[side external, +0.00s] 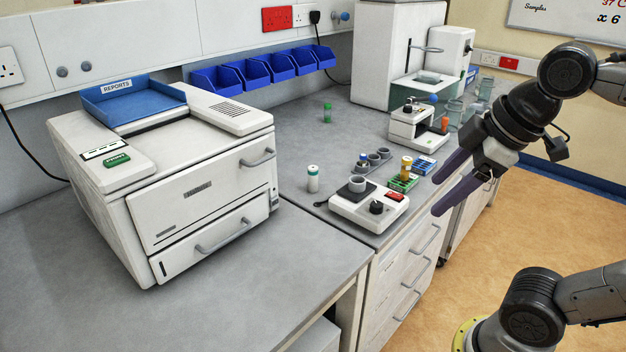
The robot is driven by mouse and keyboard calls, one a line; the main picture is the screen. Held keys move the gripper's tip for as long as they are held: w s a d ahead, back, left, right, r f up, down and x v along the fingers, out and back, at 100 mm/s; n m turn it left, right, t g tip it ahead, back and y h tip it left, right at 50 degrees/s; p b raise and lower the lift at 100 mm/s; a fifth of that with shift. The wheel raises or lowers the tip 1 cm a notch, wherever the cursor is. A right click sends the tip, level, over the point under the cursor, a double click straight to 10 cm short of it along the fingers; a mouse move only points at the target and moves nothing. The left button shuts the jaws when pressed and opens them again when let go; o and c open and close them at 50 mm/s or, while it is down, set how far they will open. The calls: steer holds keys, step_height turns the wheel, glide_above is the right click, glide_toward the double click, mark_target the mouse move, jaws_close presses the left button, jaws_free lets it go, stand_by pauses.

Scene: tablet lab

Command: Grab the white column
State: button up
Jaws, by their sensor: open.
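A small upright white column (313,178) with a greenish band stands on the grey bench, between the large white machine and the small white device with a black knob. My gripper (439,195) is at the right, in the air near the front edge of the bench. Its two long dark purple fingers point down and left and are spread apart, with nothing between them. It is well apart from the white column, to its right in the picture.
The small white device (368,206) stands right of the column, with a holder of grey cups (373,158) and a green rack (403,182) behind. The large white machine (200,190) blocks the left. Bench (290,135) behind the column is clear.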

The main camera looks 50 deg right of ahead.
steer(key=w+d+r+n, duration=0.1)
steer(key=w+r+n, duration=0.4)
steer(key=w+r, duration=0.45)
steer(key=n+g, duration=0.5)
glide_above(313, 180)
steer(key=f, duration=1.8)
steer(key=shift+w+d+f, duration=0.15)
steer(key=shift+w+d, duration=0.05)
steer(key=shift+w, duration=0.15)
step_height(313, 180, down, 8)
steer(key=shift+d+f, duration=0.1)
steer(key=shift+f, duration=0.1)
steer(key=shift+w+d+f, duration=0.1)
steer(key=shift+f, duration=1.2)
steer(key=shift+d+f, duration=0.1)
steer(key=shift+f, duration=1.15)
jaws_close()
